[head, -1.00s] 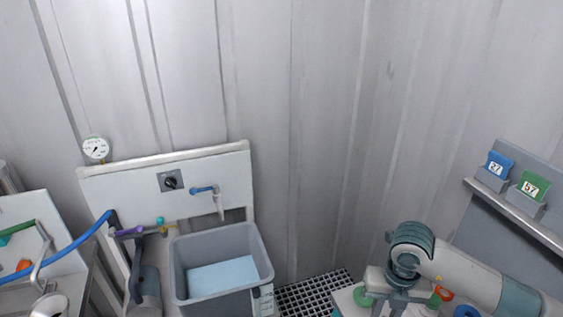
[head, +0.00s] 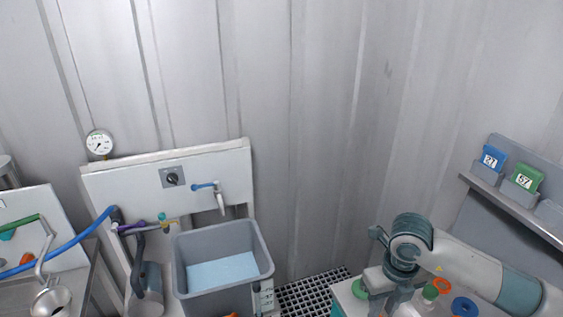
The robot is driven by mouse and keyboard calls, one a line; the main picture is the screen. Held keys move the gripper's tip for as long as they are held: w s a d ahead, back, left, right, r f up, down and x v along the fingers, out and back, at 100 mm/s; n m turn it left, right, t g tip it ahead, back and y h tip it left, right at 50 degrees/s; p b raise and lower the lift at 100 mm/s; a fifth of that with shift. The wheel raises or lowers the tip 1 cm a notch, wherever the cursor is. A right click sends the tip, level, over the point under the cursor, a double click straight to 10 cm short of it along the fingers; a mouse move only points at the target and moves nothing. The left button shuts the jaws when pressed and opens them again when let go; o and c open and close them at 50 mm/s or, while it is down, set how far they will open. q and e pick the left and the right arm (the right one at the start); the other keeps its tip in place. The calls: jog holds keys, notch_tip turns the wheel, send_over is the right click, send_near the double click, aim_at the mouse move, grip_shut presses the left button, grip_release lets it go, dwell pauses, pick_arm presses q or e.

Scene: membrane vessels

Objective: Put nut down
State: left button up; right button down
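My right arm comes in from the right, and its gripper (head: 388,288) points down over the white-topped bench at the lower right. The lower part of this gripper is cut off by the bottom edge, so I cannot tell whether it is open or holds anything. An orange ring (head: 442,285) and a blue ring (head: 464,306) lie on the bench just right of the gripper. Either may be a nut; I cannot tell which one the task means. My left gripper is not in view.
Green-and-white parts (head: 429,293) stand close to the gripper. A grey tub (head: 264,262) with pale blue inside is at lower centre, beside a black floor grate (head: 312,293). Blue (head: 494,158) and green (head: 527,178) numbered cards sit in a wall rack at right. A gauge (head: 99,145) is at left.

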notch_tip(320, 180, up, 8)
jog(key=w+a+n+b, duration=0.1)
jog(key=n+b, duration=0.6)
jog(key=n, duration=2.6)
jog(key=shift+a+f, duration=0.25)
jog(key=shift+a, duration=0.35)
jog(key=shift+w, duration=0.1)
jog(key=s+f, duration=0.4)
jog(key=f, duration=0.2)
jog(key=shift+s, duration=0.4)
